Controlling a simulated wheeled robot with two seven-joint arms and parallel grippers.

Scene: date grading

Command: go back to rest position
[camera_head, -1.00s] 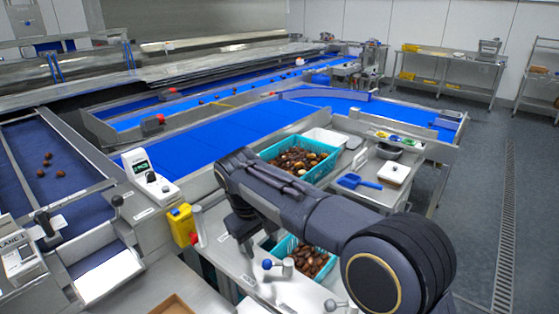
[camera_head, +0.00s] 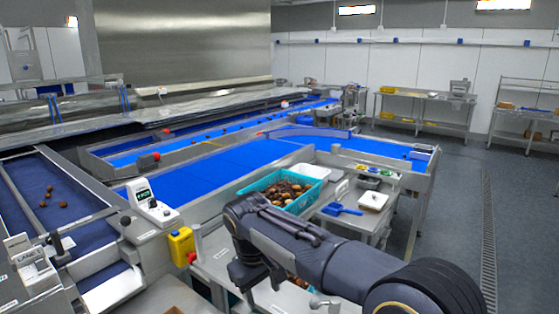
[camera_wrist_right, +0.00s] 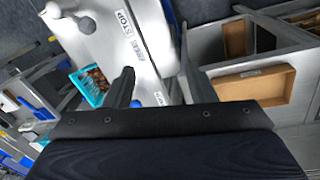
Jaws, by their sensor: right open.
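My right arm reaches in from the lower right of the head view. Its gripper (camera_head: 246,274) points down over the light worktop in front of the blue belts. In the right wrist view the two dark fingers (camera_wrist_right: 155,90) are apart with nothing between them. Below them are a white panel (camera_wrist_right: 125,45) marked STOP and a grey surface. My left gripper does not show in either view.
A teal crate of dates (camera_head: 247,185) stands beyond my right arm, with a blue scoop (camera_head: 340,209) to its right. Blue conveyor belts (camera_head: 215,173) run behind. A yellow box (camera_head: 181,246) is left of the gripper. A brown tray (camera_wrist_right: 252,86) lies at right in the wrist view.

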